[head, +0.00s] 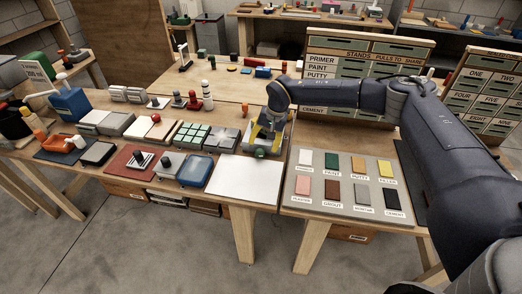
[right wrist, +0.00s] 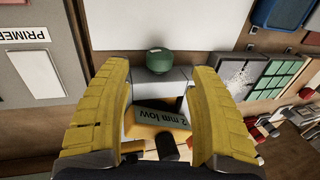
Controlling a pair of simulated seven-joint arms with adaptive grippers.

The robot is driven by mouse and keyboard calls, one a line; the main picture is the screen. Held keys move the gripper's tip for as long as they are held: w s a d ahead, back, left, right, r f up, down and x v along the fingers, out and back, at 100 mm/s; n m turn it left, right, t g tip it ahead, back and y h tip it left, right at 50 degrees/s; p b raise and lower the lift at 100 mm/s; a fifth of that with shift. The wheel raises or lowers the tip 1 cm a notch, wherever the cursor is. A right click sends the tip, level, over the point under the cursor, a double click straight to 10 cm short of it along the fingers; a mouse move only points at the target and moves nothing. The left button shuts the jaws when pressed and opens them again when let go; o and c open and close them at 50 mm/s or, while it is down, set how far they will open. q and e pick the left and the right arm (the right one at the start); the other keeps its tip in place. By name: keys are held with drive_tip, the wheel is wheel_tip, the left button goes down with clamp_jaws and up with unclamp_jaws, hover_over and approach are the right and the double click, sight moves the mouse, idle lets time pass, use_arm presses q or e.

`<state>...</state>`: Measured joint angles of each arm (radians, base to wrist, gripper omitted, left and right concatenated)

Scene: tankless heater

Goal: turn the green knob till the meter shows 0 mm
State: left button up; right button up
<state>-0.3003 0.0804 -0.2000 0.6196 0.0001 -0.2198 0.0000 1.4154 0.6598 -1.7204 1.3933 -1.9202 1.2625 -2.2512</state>
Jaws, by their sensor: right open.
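The green knob (right wrist: 159,60) is round and sits at the edge of a pale block in the right wrist view. It also shows in the head view (head: 260,153), just below my right gripper. I see no contact with the knob. My left gripper is not in view.
A white sheet (head: 245,178) lies in front of the knob. A grey board of colour swatches (head: 347,186) is at the right. A tray of green squares (head: 192,135) and a blue box (head: 196,170) stand to the left. Labelled drawers (head: 352,69) stand behind my arm.

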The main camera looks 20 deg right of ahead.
drive_tip(key=shift+v, duration=2.7)
